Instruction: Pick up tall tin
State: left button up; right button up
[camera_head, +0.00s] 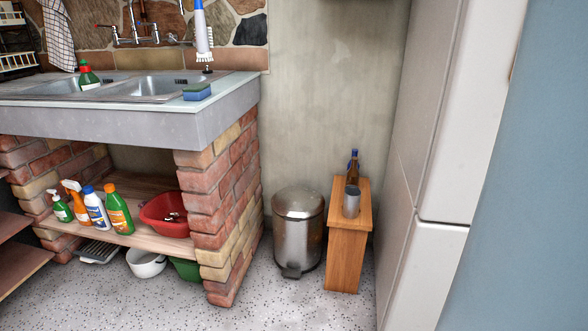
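A tall grey metal tin (351,201) stands upright on a narrow wooden stand (349,245) against the back wall, right of centre in the head view. A dark bottle (352,167) with a blue label stands behind the tin on the same stand. The tin's top rim faces me; what is inside it is too small to tell. Neither of my grippers shows in this view.
A steel pedal bin (297,230) stands close to the left of the stand. A brick plinth (217,210) holds the sink counter (190,125) at left. A white cabinet (430,160) rises close on the right. Speckled floor (190,300) in front is clear.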

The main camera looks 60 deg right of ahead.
aim_at(352, 203)
jog(key=z, duration=2.3)
jog(key=i+j, duration=0.15)
jog(key=i+u, duration=0.05)
jog(key=i, duration=0.05)
